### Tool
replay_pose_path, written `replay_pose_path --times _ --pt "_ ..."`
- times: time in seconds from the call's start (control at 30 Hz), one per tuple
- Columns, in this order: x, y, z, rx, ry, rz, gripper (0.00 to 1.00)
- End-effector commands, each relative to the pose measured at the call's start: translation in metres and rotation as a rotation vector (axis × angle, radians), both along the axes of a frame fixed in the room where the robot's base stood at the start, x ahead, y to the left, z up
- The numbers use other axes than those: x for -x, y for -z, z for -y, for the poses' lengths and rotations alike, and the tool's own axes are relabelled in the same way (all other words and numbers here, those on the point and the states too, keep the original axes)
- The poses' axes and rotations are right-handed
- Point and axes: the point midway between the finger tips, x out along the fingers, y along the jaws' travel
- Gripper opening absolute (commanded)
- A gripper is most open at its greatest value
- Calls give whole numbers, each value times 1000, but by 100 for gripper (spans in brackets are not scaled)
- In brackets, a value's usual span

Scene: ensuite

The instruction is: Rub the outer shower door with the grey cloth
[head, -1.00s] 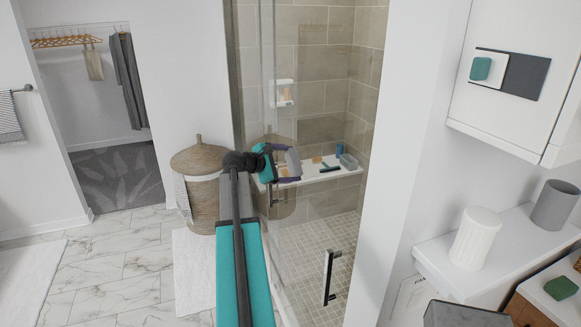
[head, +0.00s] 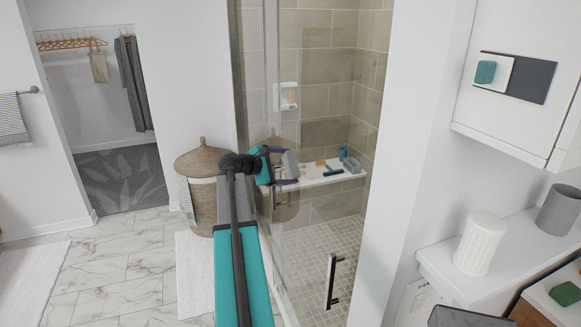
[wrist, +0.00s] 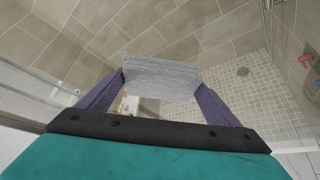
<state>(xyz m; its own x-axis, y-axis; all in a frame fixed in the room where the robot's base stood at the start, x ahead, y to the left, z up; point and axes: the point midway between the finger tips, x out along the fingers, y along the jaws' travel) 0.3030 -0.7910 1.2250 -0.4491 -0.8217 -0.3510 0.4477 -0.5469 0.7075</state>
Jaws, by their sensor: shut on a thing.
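My gripper (head: 283,165) is shut on the grey cloth (head: 290,163), which sits at the glass of the shower front. In the wrist view the grey cloth (wrist: 162,77) is a fuzzy light-grey block held between the two purple fingers of my gripper (wrist: 160,85). The outer shower door (head: 302,245) is clear glass with a dark vertical handle (head: 333,281) low on its right. My gripper is up and left of that handle. Whether the cloth touches the glass or is slightly apart I cannot tell.
Behind the glass, a white bench (head: 325,175) holds several bath items. A lidded wicker basket (head: 203,205) stands left of the shower. A white wall (head: 385,190) and a counter with a white ribbed cup (head: 480,243) are at right. The marble floor at left is open.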

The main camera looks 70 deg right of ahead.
Motion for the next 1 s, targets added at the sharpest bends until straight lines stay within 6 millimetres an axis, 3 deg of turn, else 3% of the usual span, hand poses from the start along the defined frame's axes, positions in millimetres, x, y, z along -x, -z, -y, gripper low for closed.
replay_pose_path --times 0.6,1.0 --pt "-31 0 -25 1 -2 0 67" --pt "-32 0 -26 1 -1 0 67"
